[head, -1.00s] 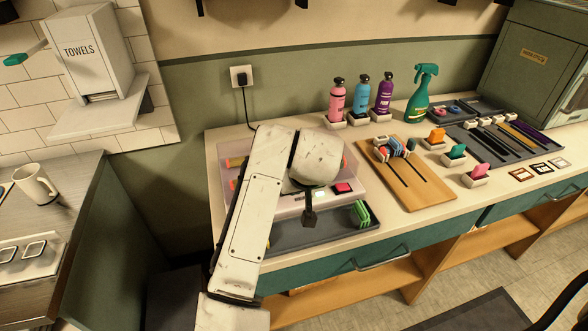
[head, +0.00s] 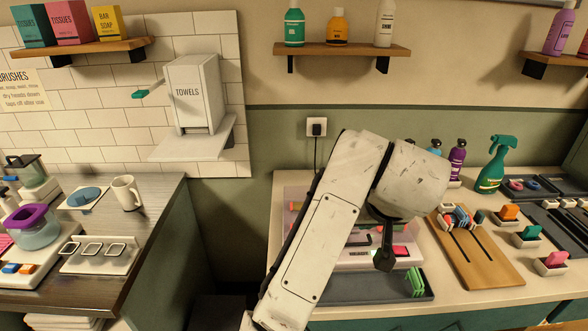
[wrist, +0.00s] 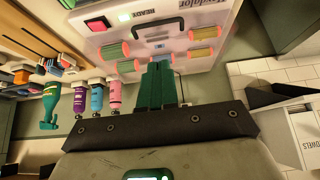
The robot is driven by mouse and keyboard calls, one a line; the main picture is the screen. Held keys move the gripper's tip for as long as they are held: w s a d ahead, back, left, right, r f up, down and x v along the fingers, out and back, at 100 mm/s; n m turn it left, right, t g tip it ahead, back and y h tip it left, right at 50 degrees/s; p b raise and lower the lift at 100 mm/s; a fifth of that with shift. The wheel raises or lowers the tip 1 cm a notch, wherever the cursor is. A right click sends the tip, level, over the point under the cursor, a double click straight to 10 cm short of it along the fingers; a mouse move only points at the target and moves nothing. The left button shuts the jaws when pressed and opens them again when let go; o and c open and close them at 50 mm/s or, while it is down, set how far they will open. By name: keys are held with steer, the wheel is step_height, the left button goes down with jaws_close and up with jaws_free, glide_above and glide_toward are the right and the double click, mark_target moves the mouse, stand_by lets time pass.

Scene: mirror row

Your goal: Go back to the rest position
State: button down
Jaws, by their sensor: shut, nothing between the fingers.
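My arm (head: 325,220) is raised and bent over the counter, its pale upper links filling the middle of the head view. My gripper (head: 385,264) points down in front of the clear-sided roller box (head: 285,235). In the wrist view my gripper's green fingers (wrist: 158,70) are together with nothing between them. The roller box (wrist: 165,20), with several orange-and-green rollers, lies beyond the fingertips there. The arm hides much of the box in the head view.
A dark tray (head: 345,290) with green pieces lies before the box. A wooden board (head: 480,255), a green spray bottle (head: 492,165) and colored holders stand right. A mug (head: 126,192) stands on the left counter, below a towel dispenser (head: 195,95). A gap separates the counters.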

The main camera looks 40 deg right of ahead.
steer(key=s+f+n, duration=0.1)
steer(key=s+f, duration=0.1)
steer(key=f, duration=0.2)
steer(key=s+f+n, duration=0.1)
steer(key=f+n, duration=0.1)
steer(key=f, duration=0.2)
steer(key=s+d+f+n, duration=0.1)
steer(key=s+f+n, duration=0.1)
steer(key=f, duration=0.3)
steer(key=shift+s+f+g+h, duration=0.1)
steer(key=shift+s+g+h, duration=0.2)
steer(key=shift+g+h, duration=0.1)
steer(key=s+a+f+n+g+y, duration=0.1)
steer(key=s+a+f+g+y, duration=0.2)
steer(key=s+a+f, duration=0.8)
steer(key=s+f+y, duration=0.1)
steer(key=s+f, duration=0.2)
steer(key=s, duration=0.1)
steer(key=shift+a+f+g, duration=0.25)
steer(key=shift+a+g, duration=0.05)
steer(key=shift+a, duration=0.1)
